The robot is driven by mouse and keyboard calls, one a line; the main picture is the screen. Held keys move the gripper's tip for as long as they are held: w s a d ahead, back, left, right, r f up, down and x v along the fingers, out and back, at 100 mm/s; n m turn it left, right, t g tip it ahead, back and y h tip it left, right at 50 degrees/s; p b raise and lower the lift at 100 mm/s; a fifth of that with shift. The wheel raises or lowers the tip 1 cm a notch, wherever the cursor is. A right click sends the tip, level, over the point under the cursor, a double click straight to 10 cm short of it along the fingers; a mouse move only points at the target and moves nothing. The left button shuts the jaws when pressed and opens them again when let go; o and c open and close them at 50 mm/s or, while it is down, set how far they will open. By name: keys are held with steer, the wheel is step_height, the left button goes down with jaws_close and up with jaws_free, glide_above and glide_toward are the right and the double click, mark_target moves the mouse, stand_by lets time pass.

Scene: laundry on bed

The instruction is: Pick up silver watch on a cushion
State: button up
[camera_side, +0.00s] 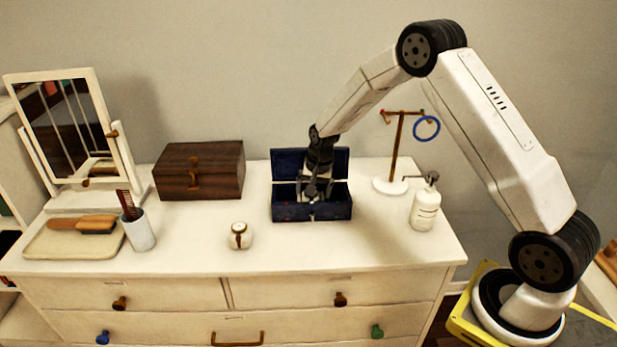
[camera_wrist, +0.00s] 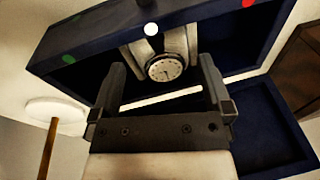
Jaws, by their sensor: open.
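The silver watch (camera_wrist: 165,68) has a round pale dial and a metal case. It sits on a pale cushion (camera_wrist: 193,42) inside an open dark blue box (camera_side: 289,211). My gripper (camera_side: 316,190) reaches down into the box. In the wrist view my gripper (camera_wrist: 161,65) is open, with one finger on each side of the watch and cushion. Gaps show between the fingers and the cushion, and nothing is held. The side view hides the watch behind the box wall and my gripper.
A small white cushion with a brown-strapped watch (camera_side: 240,236) stands left of the box. A wooden box (camera_side: 200,171) is behind left, a jewellery stand (camera_side: 398,150) and a pump bottle (camera_side: 426,208) to the right. The dresser top is clear in front.

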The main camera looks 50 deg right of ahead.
steer(key=c, duration=1.3)
steer(key=shift+r, duration=5.05)
